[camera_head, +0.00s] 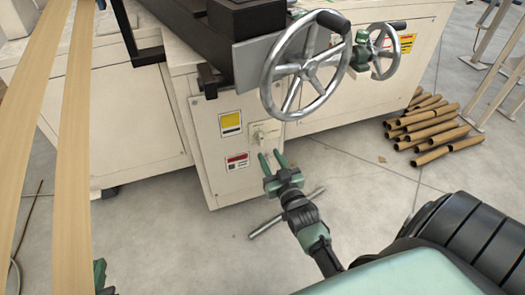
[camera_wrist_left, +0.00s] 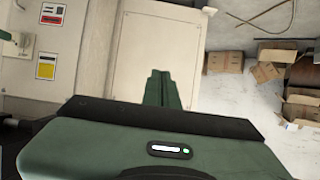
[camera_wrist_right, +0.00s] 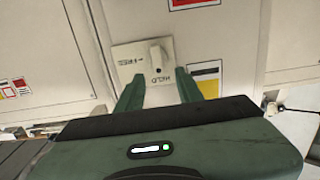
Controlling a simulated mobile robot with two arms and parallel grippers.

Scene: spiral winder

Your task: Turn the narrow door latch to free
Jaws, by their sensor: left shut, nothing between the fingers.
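The narrow door latch (camera_head: 265,133) is a small cream plate with a short knob on the machine's narrow front panel (camera_head: 207,118). In the right wrist view the latch plate (camera_wrist_right: 130,59) carries lettering that looks like HOLD and FREE, seen upside down. Its knob (camera_wrist_right: 157,53) seems to point toward the HOLD word. My right gripper (camera_head: 274,158) is open and empty, its two fingers close to the plate; I cannot tell whether they touch it. My left gripper (camera_wrist_left: 163,85) is shut and empty, away from the latch; only a green bit shows at the head view's lower left.
A large handwheel (camera_head: 305,65) overhangs the panel above my right gripper, with a smaller one (camera_head: 388,50) to its right. A grey T-bar (camera_head: 287,213) shows near the right gripper. Cardboard tubes (camera_head: 432,130) lie on the floor at right. Long pale strips (camera_head: 75,140) cross the left.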

